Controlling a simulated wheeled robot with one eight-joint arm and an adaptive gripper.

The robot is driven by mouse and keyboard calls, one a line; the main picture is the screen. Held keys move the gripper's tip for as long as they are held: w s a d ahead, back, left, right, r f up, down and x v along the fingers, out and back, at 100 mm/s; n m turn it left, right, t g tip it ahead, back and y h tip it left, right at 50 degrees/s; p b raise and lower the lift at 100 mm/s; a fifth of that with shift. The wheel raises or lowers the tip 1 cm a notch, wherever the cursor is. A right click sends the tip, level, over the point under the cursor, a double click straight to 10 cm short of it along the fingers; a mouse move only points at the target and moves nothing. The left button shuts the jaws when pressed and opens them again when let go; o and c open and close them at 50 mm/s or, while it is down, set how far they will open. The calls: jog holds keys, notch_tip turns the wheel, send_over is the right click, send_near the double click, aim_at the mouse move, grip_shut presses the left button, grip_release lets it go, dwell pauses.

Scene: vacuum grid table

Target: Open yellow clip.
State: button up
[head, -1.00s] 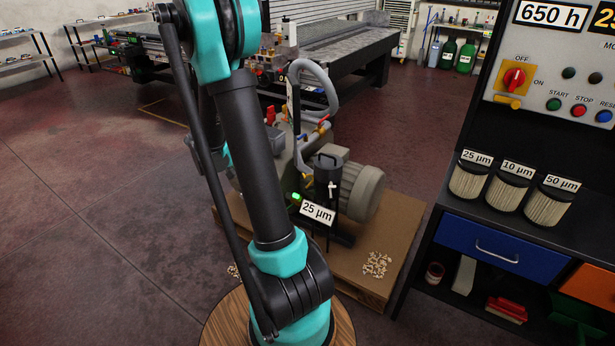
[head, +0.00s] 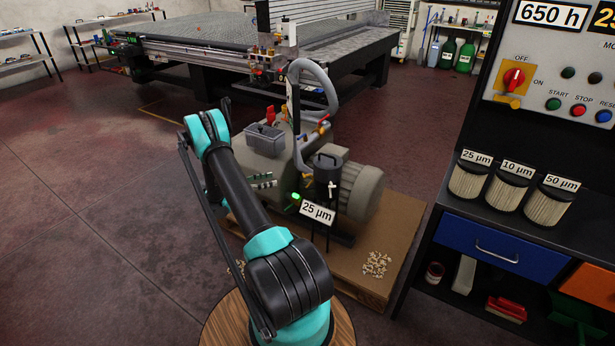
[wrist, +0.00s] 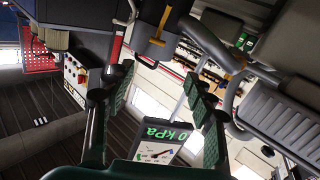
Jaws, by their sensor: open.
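In the wrist view a black canister (wrist: 149,45) hangs into the top middle, with a yellow clip (wrist: 164,23) on its side. My gripper (wrist: 158,78) is open and empty below it in that picture, with its green-padded fingers spread apart. The canister lies beyond the fingertips, and nothing is between the pads. In the head view the black canister (head: 328,172) stands on the pump beside its motor.
The pump (head: 262,140) sits on a wooden pallet (head: 405,215) with a grey hose (head: 322,75) arching above. A 25 µm label (head: 318,212) is in front of the canister. A kPa gauge (wrist: 155,148) shows between the fingers. A shelf with filters (head: 468,182) stands at right.

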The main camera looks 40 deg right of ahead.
aim_at(307, 175)
jog(key=shift+m+h, duration=0.3)
jog(key=shift+m, duration=0.2)
jog(key=x, duration=0.5)
jog(key=f+x, duration=0.1)
jog(key=x, duration=0.5)
jog(key=s+x, duration=0.1)
jog(key=x, duration=0.5)
jog(key=shift+d+f, duration=0.15)
jog(key=shift+f, duration=0.1)
jog(key=shift+g, duration=0.4)
jog(key=shift+c, duration=0.3)
grip_shut()
